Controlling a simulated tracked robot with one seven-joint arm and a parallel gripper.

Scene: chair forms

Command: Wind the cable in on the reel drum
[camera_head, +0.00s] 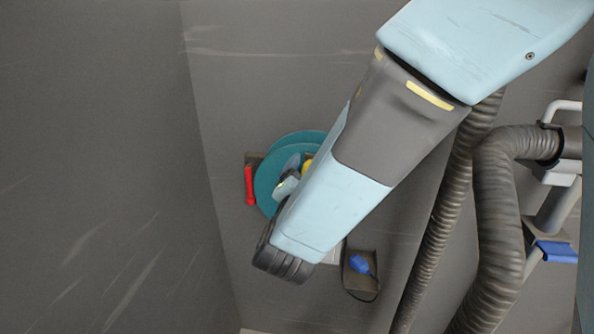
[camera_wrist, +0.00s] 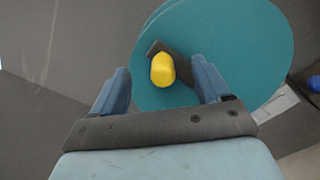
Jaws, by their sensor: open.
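The reel drum (camera_head: 266,183) is a teal disc on the grey wall, partly hidden behind my arm in the head view. In the wrist view the teal disc (camera_wrist: 235,45) fills the upper right. A yellow knob (camera_wrist: 162,70) sits on a dark crank bar (camera_wrist: 182,66) in front of the disc. My gripper (camera_wrist: 160,85) is open, its two blue fingers on either side of the knob, the right finger nearer to it. I cannot tell whether the knob is fully between the fingertips. In the head view my gripper is mostly hidden by my arm. I see no cable clearly.
A red handle (camera_head: 249,186) is on the wall left of the drum. A dark holder with a blue object (camera_head: 361,265) is below right. Ribbed grey hoses (camera_head: 497,230) hang at the right, near a white frame with a blue part (camera_head: 555,251). The left wall is bare.

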